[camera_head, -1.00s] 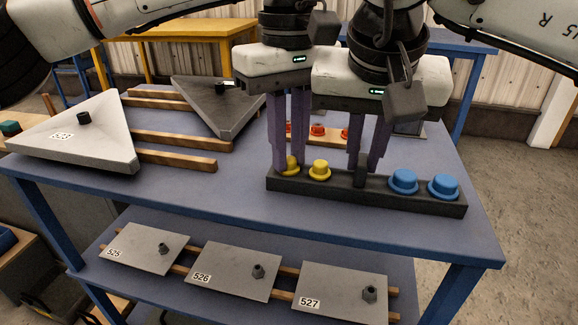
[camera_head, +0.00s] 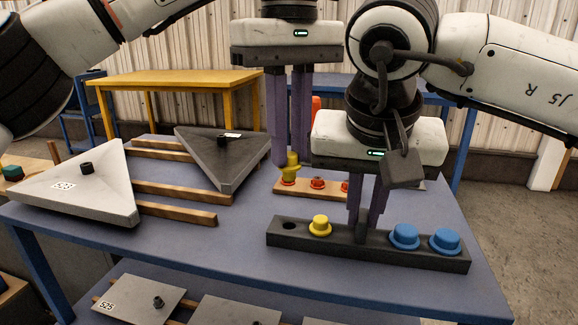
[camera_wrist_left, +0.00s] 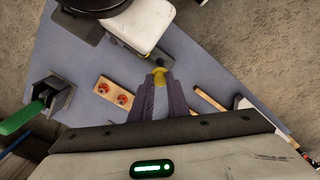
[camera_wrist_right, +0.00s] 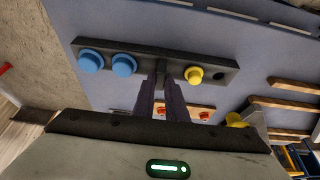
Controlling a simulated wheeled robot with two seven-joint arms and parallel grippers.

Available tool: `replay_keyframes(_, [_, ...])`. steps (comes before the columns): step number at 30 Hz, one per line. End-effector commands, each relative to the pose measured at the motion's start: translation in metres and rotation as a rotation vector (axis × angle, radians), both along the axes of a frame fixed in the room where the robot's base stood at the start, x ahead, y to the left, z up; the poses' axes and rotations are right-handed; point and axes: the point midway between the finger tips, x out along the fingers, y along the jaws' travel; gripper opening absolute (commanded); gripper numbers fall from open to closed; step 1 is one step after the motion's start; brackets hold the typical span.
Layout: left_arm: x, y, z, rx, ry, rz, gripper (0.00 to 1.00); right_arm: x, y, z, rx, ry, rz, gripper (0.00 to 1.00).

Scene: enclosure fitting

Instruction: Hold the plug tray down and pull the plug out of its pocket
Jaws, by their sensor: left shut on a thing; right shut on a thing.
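The dark plug tray (camera_head: 285,240) lies on the blue table. Its leftmost pocket (camera_head: 289,225) is empty; the other yellow plug (camera_head: 319,226) and two blue plugs (camera_head: 404,236) sit in it. My right gripper (camera_head: 363,232) is shut on the tray's upright middle grip; it also shows in the right wrist view (camera_wrist_right: 159,80). My left gripper (camera_head: 289,160) is shut on a yellow plug (camera_head: 290,170), held above and behind the tray, clear of its pocket. The held plug also shows in the left wrist view (camera_wrist_left: 158,77).
Behind the tray is a wooden strip (camera_head: 330,190) with red plugs. A light triangular cover marked 523 (camera_head: 70,185) and a dark triangular cover (camera_head: 222,155) rest on wooden rails at left. Plates lie on the lower shelf.

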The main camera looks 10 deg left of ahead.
Motion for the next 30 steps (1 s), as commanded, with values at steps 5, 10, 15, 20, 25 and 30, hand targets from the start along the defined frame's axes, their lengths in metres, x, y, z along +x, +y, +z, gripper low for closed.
replay_keyframes(5, [0.0, 0.0, 0.004, -0.001, 0.001, 0.0, 0.0, 0.0, -0.001, -0.002, -0.003, 0.003, -0.001, 0.0])
replay_keyframes(10, [0.0, 0.0, 0.004, 0.0, 0.0, 0.0, 0.0, 0.0, -0.001, -0.002, -0.003, 0.003, 0.0, 0.17])
replay_keyframes(15, [0.0, 0.0, 0.003, 0.0, 0.0, 0.0, 0.0, 0.0, 0.0, -0.001, -0.002, 0.002, 0.0, 0.34])
replay_keyframes(20, [0.0, 0.0, 0.003, -0.001, 0.001, 0.0, 0.0, 0.0, 0.0, -0.001, -0.001, 0.001, 0.0, 0.34])
replay_keyframes(25, [0.0, 0.0, 0.003, -0.001, 0.001, 0.0, 0.0, -0.003, 0.0, 0.008, -0.001, -0.001, 0.0, 0.34])
replay_keyframes(30, [0.0, 0.0, 0.003, -0.001, 0.001, 0.0, 0.0, -0.014, 0.0, 0.036, 0.0, -0.004, 0.0, 0.34])
